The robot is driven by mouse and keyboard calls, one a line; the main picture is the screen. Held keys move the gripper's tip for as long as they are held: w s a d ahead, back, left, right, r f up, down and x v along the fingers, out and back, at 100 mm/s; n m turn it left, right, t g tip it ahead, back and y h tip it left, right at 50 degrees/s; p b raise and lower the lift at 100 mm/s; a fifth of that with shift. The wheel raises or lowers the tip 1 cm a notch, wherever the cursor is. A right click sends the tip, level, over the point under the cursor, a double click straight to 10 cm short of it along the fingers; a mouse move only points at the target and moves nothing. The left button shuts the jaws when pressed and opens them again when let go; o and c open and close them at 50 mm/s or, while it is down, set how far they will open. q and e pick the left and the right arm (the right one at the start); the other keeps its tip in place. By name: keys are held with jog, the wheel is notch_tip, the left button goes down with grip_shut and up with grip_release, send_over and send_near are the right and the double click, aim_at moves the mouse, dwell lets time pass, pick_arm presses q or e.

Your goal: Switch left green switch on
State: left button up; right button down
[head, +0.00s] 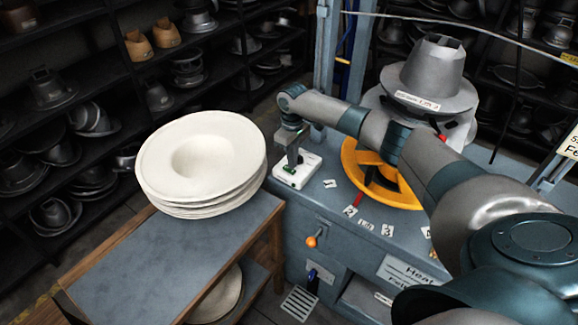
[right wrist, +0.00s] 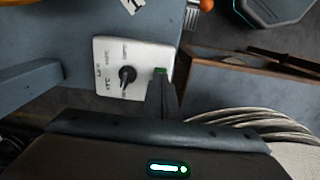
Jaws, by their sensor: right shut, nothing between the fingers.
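A white control box (head: 298,172) sits on the left corner of the blue-grey press table in the head view. It also shows in the right wrist view (right wrist: 107,50), with a black rotary knob (right wrist: 127,74) and printed labels. The green switch (right wrist: 160,71) is at the box's edge, mostly hidden behind my fingertips; some green (head: 290,170) also shows in the head view. My right gripper (head: 291,163) is shut and empty, pointing down at the green switch. I cannot tell if the tips touch it, nor the switch's position. My left gripper is not in view.
A stack of cream felt hats (head: 200,160) stands on a wooden-framed side table (head: 160,260), left of the box. The orange ring (head: 365,165) and metal hat form (head: 435,75) are to the right. An orange-knobbed lever (head: 312,240) sticks out of the press front.

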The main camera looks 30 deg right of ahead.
aim_at(292, 171)
jog(key=shift+r+p, duration=2.25)
jog(key=shift+r, duration=0.25)
jog(key=shift+s+f, duration=0.1)
jog(key=shift+s, duration=0.05)
